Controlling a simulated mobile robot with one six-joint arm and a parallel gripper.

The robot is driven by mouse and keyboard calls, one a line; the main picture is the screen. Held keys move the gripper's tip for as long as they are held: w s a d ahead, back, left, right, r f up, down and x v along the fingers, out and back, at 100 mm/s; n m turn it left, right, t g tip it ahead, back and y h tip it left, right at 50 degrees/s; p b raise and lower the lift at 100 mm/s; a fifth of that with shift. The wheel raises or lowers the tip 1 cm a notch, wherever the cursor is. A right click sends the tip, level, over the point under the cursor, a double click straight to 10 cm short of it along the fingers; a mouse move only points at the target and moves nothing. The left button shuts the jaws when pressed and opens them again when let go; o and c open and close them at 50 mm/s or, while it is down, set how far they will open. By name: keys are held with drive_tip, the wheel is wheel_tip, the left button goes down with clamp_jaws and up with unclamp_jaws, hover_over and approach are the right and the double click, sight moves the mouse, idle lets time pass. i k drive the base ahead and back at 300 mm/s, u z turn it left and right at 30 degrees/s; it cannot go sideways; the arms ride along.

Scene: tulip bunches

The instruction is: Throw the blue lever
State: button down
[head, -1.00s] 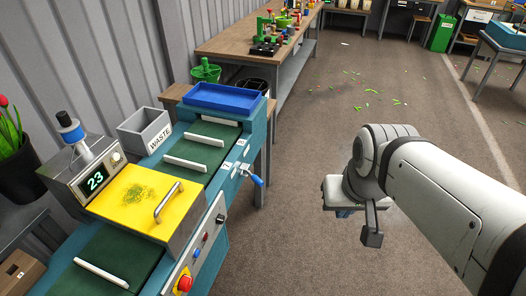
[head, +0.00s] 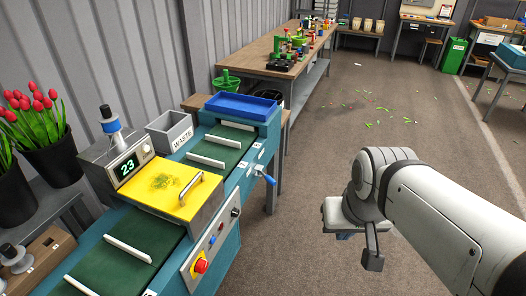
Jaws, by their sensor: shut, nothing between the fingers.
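The blue lever (head: 266,175) sticks out from the right side of the teal conveyor machine (head: 228,212), near its far end. Its handle slants down and to the right. Small white labels are on the machine side by it. My gripper (head: 345,234) hangs at the end of my arm, right of the lever and clearly apart from it, over open floor.
Red tulips (head: 34,120) stand at left. A workbench (head: 268,58) is behind. The floor right of the machine is clear.

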sight(270, 180)
drive_tip(key=i, duration=0.9)
drive_tip(key=z, duration=0.05)
